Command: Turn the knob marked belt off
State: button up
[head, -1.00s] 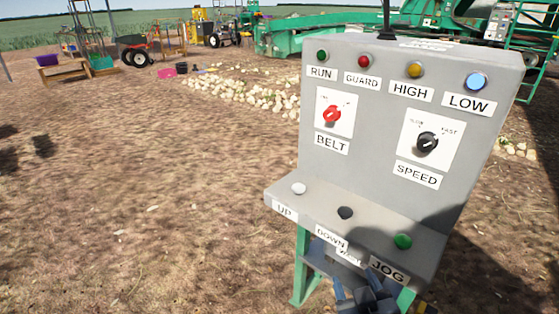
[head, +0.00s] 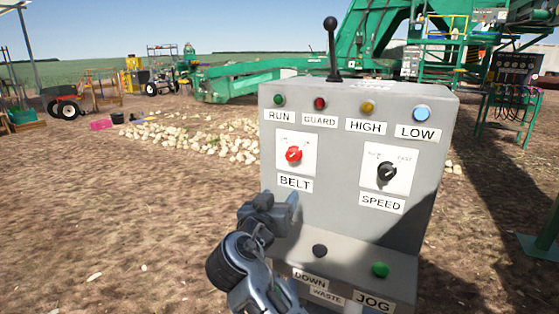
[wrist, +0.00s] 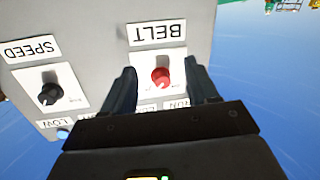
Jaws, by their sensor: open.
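The red BELT knob (head: 294,154) is on a white plate on the upright face of a grey control box (head: 340,218), above the BELT label (head: 295,183). Its plate markings are too small to read. My gripper (head: 280,207) is in front of the box, just below and left of that label. The wrist view, upside down, shows the knob (wrist: 160,78) between the two spread dark fingers of my gripper (wrist: 159,75). The fingers look empty and I see no contact with the knob.
A black SPEED knob (head: 387,172) is right of the BELT knob. Indicator lamps line the top, and a black lever (head: 332,50) stands behind. Black DOWN (head: 319,251) and green JOG (head: 380,270) buttons are on the lower ledge. Open ground lies left.

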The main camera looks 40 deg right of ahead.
aim_at(290, 157)
notch_tip(290, 157, up, 6)
jog(key=w+m+g+h, duration=0.2)
jog(key=m, duration=0.1)
jog(key=shift+p+x, duration=0.4)
jog(key=shift+x, duration=3.8)
jog(key=shift+s+r, duration=0.1)
jog(key=shift+r, duration=0.1)
jog(key=c, duration=1.1)
